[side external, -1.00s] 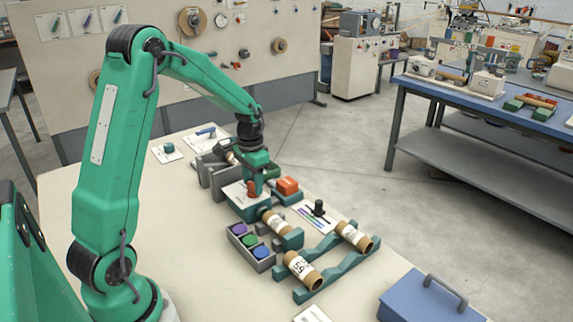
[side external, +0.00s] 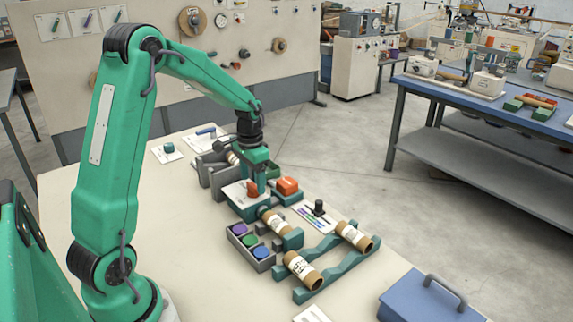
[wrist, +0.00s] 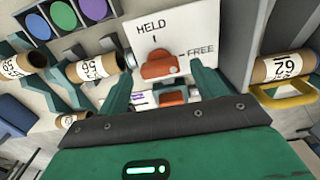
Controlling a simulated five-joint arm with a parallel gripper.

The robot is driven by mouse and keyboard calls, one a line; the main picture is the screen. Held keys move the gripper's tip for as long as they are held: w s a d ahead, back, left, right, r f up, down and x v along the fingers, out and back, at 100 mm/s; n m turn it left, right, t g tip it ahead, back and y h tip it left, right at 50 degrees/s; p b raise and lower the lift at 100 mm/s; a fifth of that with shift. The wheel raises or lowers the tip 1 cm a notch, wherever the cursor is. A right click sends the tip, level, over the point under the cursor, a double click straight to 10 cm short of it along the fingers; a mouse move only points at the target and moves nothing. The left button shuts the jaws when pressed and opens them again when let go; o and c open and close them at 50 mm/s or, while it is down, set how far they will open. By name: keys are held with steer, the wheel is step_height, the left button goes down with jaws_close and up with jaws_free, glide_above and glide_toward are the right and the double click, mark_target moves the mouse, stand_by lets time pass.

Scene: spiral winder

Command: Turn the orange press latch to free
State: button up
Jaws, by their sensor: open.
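The orange press latch (wrist: 160,65) sits on a white plate (wrist: 182,25) marked HELD at the top and FREE at the right. The latch also shows in the side view (side external: 253,188), partly beside my gripper. My gripper (wrist: 162,78) is open, with one finger at each side of the latch's near end in the wrist view. I see gaps between the fingers and the latch, and it holds nothing. The latch's nub points up toward the HELD mark rather than toward FREE.
A tray of purple, green and blue discs (side external: 250,246) and a rack with cardboard tubes (side external: 303,270) are in front.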

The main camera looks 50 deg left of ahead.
mark_target(253, 186)
steer(key=shift+r, duration=3.5)
steer(key=shift+d, duration=0.1)
steer(key=shift+s+d+r, duration=0.1)
steer(key=shift+d+r, duration=0.05)
steer(key=shift+r, duration=0.1)
steer(key=s+d+r+t, duration=0.2)
steer(key=s+d+r, duration=0.2)
steer(key=s+d, duration=0.4)
steer(key=s+d+r+t, duration=0.3)
steer(key=s+d, duration=0.6)
steer(key=shift+s+r+t, duration=0.3)
steer(key=shift+r, duration=0.05)
